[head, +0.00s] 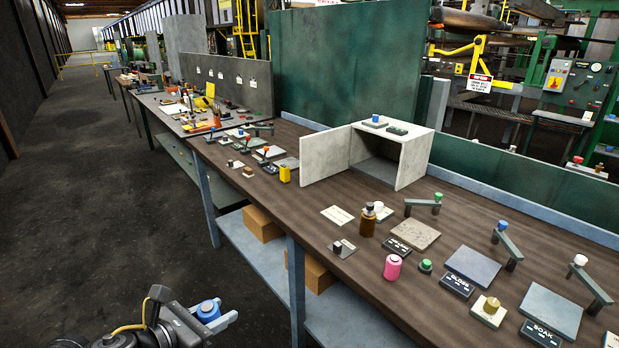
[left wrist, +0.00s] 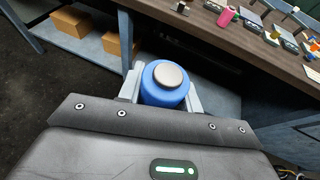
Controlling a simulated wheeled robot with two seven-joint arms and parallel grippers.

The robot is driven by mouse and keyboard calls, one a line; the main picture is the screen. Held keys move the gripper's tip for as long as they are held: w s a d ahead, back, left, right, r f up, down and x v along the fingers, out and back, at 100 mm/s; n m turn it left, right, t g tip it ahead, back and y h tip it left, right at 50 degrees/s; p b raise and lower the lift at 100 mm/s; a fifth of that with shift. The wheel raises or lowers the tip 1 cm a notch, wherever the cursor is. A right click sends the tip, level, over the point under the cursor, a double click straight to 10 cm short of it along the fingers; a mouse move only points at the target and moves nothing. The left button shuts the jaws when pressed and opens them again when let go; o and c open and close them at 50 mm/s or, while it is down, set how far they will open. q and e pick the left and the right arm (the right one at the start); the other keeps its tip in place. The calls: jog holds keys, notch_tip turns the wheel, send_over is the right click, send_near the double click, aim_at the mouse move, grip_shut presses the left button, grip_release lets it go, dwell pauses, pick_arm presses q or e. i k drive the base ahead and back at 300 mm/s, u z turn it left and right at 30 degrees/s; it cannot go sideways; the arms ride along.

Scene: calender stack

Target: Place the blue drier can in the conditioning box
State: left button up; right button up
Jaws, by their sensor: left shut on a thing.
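The blue drier can (head: 208,309) with a pale top is between the fingers of my left gripper (head: 217,318), low in front of the bench at the bottom of the head view. The left wrist view shows the can (left wrist: 165,86) upright, with the gripper's pale fingers (left wrist: 163,92) shut on both its sides. The conditioning box (head: 412,163) is a pale open-fronted box on the bench, its door (head: 326,158) swung open to the left. My right gripper is not in view.
The brown bench (head: 300,222) lies between my gripper and the box. A pink can (head: 392,267), a brown bottle (head: 367,222), a yellow item (head: 285,173) and several plates stand on it. Cardboard boxes (head: 262,224) sit on the shelf below. The floor at left is clear.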

aim_at(389, 172)
jog(key=u, duration=0.55)
jog(key=k, duration=0.75)
jog(key=u, duration=0.55)
jog(key=i, duration=1.2)
jog(key=z, duration=0.7)
jog(key=i, duration=1)
jog(key=z, duration=1.55)
jog(key=i, duration=0.45)
jog(key=z, duration=0.45)
